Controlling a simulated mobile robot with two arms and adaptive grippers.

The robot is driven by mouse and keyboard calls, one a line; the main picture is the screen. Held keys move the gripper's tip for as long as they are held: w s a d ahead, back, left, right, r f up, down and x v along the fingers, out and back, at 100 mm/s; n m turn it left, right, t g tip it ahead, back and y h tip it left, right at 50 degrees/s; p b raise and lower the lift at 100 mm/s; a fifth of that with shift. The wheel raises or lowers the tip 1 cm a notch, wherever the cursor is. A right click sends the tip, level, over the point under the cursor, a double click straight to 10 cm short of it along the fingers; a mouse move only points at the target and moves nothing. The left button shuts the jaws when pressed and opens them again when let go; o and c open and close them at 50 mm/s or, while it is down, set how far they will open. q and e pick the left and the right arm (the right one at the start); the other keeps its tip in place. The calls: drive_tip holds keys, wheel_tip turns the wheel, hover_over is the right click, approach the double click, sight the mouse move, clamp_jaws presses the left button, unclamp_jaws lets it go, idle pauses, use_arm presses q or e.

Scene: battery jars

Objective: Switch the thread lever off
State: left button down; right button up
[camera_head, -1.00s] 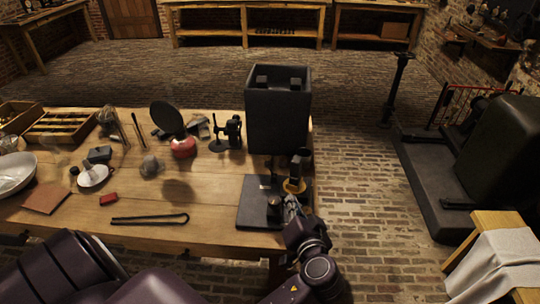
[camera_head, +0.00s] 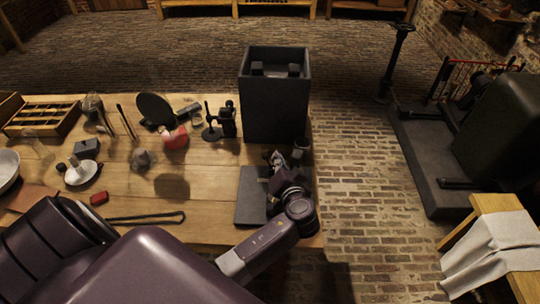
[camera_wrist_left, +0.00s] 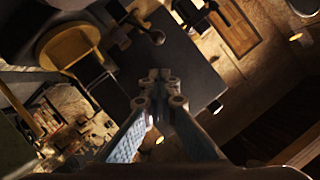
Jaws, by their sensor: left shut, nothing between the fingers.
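A dark flat plate (camera_head: 251,198) lies at the table's right front corner; it also shows in the wrist view (camera_wrist_left: 185,62). In the wrist view a thin dark rod with a round knob (camera_wrist_left: 157,37) stands out over the plate, probably the thread lever. A yellow disc (camera_wrist_left: 68,45) with dark parts lies left of it. My left gripper (camera_head: 276,160) is over the plate and hides most of the fittings there. Its fingers (camera_wrist_left: 160,88) are shut and empty, with the tips apart from the knob in the picture. My right gripper is not in view.
A tall dark open-topped box (camera_head: 275,105) stands just behind the plate. A black stand (camera_head: 220,122), a red-based item with a black disc (camera_head: 175,137), and a black rod (camera_head: 148,217) lie to the left. Brick floor is open right of the table (camera_head: 225,232).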

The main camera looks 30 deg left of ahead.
sight(264, 156)
use_arm(q)
drive_tip(key=a+f, duration=0.1)
drive_tip(key=a, duration=0.1)
drive_tip(key=w+a+f+p, duration=0.1)
drive_tip(key=f, duration=0.1)
drive_tip(key=shift+w+a+f, duration=0.15)
drive_tip(key=shift+a+f, duration=0.1)
drive_tip(key=shift+a, duration=0.15)
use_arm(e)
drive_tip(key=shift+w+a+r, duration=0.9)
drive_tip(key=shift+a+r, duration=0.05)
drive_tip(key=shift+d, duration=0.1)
use_arm(q)
drive_tip(key=shift+s+a+f+n+b, duration=0.25)
drive_tip(key=shift+a+f+b, duration=0.25)
drive_tip(key=shift+b, duration=0.35)
drive_tip(key=shift+s+a+n+h+b, duration=0.15)
drive_tip(key=shift+a+n+h+b, duration=0.05)
drive_tip(key=shift+n+h+b, duration=0.2)
drive_tip(key=shift+r, duration=0.15)
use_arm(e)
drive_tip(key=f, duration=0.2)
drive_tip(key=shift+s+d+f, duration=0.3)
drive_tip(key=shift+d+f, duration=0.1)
